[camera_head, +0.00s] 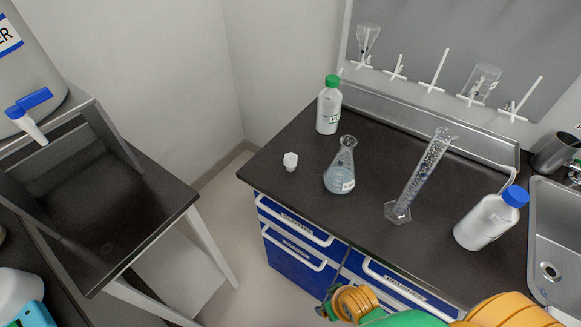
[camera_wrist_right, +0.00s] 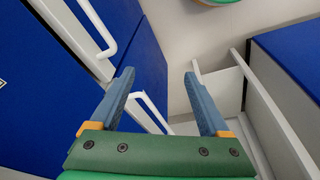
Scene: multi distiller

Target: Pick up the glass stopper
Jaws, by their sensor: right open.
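The glass stopper (camera_head: 290,161) is a small whitish, faceted piece standing on the dark bench top, near its left edge in the head view. It is left of a conical flask (camera_head: 341,178) of pale liquid and apart from it. My right arm enters at the bottom right of the head view, low in front of the bench. My right gripper (camera_wrist_right: 158,76) is open and empty in the right wrist view, its fingers in front of blue drawers and the floor. The stopper is not in the wrist view. My left gripper is not in view.
A sink (camera_head: 555,235) is at right. Blue drawers (camera_head: 292,245) with white handles form the bench front. A second dark table (camera_head: 150,205) stands left.

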